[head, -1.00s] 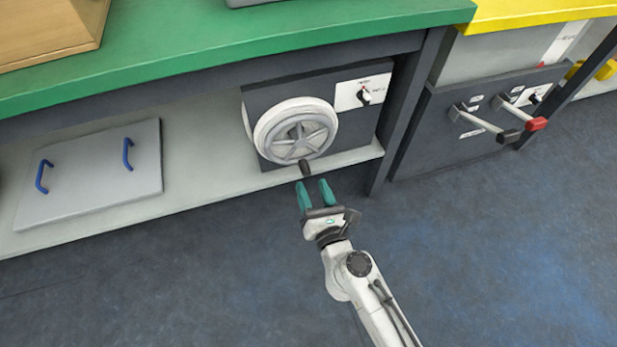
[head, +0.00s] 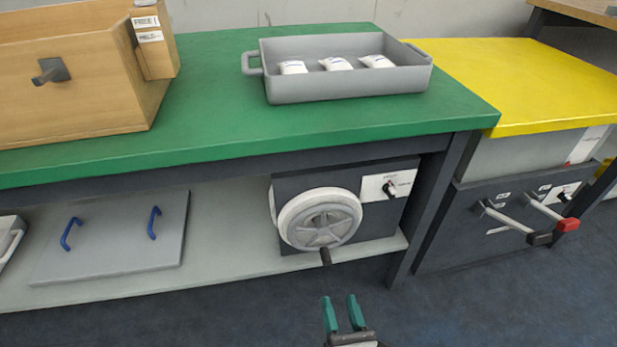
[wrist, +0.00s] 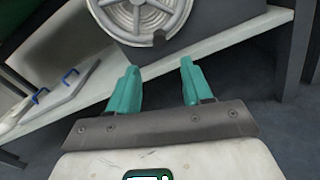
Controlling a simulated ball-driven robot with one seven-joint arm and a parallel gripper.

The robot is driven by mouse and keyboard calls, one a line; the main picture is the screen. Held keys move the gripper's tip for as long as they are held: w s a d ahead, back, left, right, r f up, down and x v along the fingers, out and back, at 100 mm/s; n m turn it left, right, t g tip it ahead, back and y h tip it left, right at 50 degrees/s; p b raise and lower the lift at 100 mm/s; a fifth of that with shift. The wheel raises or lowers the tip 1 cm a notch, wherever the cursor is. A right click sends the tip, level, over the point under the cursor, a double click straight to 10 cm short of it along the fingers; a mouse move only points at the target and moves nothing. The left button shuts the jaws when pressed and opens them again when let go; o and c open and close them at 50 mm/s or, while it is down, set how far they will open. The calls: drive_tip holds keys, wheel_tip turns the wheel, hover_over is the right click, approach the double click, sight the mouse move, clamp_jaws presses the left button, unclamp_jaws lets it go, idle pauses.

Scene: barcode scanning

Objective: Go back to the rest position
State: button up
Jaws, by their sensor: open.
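My gripper (head: 343,315) is open and empty, low at the bottom of the head view. Its two teal fingers point toward the shelf under the green table. In the wrist view the gripper (wrist: 158,90) shows its fingers apart with nothing between them. The grey handwheel (head: 320,222) with its dark handle knob (head: 325,257) is beyond the fingertips, apart from them. The handwheel also shows at the top of the wrist view (wrist: 145,15). The rest of my arm is mostly out of the head view.
The green table (head: 215,75) holds a grey tray (head: 350,85) with three white packets and a wooden box (head: 75,95). A lid with blue handles (head: 110,240) lies on the lower shelf. Levers with black and red grips (head: 540,225) stick out at the right. Open floor lies in front.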

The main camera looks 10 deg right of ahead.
drive_tip(key=s+a+r+n+g+y+p, duration=0.1)
drive_tip(key=s+n+g+y+p, duration=0.2)
drive_tip(key=n, duration=0.9)
drive_tip(key=s+a+r+n+g+y, duration=0.15)
drive_tip(key=n+g+y, duration=0.3)
drive_tip(key=n, duration=0.85)
drive_tip(key=s+d+n+g+h+p, duration=0.3)
drive_tip(key=s+d+n+g+h, duration=0.55)
drive_tip(key=s+d+n, duration=0.6)
wheel_tip(320, 180, up, 38)
drive_tip(key=s+d+g+p, duration=0.1)
drive_tip(key=s+d+p, duration=0.1)
drive_tip(key=p, duration=3.5)
drive_tip(key=shift+s+d+r+m+y+p, duration=0.2)
drive_tip(key=shift+s+m+y+p, duration=0.1)
drive_tip(key=shift+m+y, duration=0.1)
drive_tip(key=shift+c, duration=0.4)
